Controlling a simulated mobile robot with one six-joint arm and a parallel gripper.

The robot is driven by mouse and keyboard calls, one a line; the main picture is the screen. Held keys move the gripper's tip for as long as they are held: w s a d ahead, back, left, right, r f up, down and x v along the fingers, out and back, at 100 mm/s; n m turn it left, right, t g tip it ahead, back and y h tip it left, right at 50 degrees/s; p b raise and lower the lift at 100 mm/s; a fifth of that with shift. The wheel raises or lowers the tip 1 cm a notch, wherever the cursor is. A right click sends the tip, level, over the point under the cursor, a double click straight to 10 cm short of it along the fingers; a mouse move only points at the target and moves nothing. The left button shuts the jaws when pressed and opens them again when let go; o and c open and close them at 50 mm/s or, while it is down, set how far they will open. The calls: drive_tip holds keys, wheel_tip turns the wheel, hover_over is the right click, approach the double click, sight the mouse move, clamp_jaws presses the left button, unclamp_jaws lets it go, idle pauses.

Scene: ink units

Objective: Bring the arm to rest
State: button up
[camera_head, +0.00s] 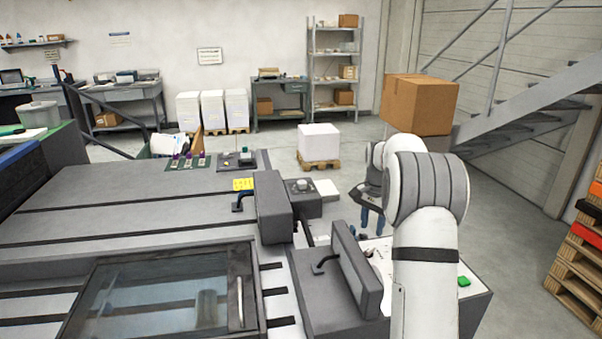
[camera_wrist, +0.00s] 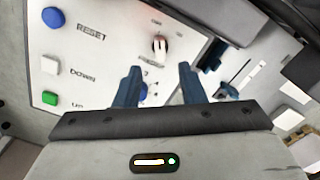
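My white and grey arm (camera_head: 425,230) is raised and bent over a machine panel, at the right of the head view. My gripper (camera_wrist: 160,67) has two blue fingers, spread apart with nothing held between them. The fingers also show in the head view (camera_head: 371,212), pointing down beside the arm. In the wrist view, a white control panel (camera_wrist: 105,65) lies ahead of the fingertips. A rotary knob (camera_wrist: 160,45) with a red mark sits just beyond the gap between the fingers. Whether a finger touches the panel cannot be told.
The panel has a blue button (camera_wrist: 53,17) near "RESET", a white one (camera_wrist: 50,65) near "DOWN" and a green one (camera_wrist: 49,98). A dark grey machine block (camera_head: 357,270) stands left of my arm. A cardboard box (camera_head: 420,103) is behind it. Open floor (camera_head: 510,240) lies right.

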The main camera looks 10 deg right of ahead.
drive_tip(key=s+a+r+n+t, duration=0.1)
drive_tip(key=s+a+r+n, duration=0.3)
drive_tip(key=s, duration=0.3)
drive_tip(key=s+a+r+n, duration=0.1)
drive_tip(key=s+a+r, duration=0.3)
drive_tip(key=s+a, duration=0.3)
drive_tip(key=s+a+f+n+t, duration=0.1)
drive_tip(key=s+a+n, duration=0.2)
drive_tip(key=s, duration=0.7)
drive_tip(key=s+a+f+n, duration=0.1)
drive_tip(key=s+a+n, duration=0.2)
drive_tip(key=s, duration=0.8)
drive_tip(key=shift+a+f+t, duration=0.4)
drive_tip(key=shift+a, duration=0.15)
drive_tip(key=shift+c, duration=0.4)
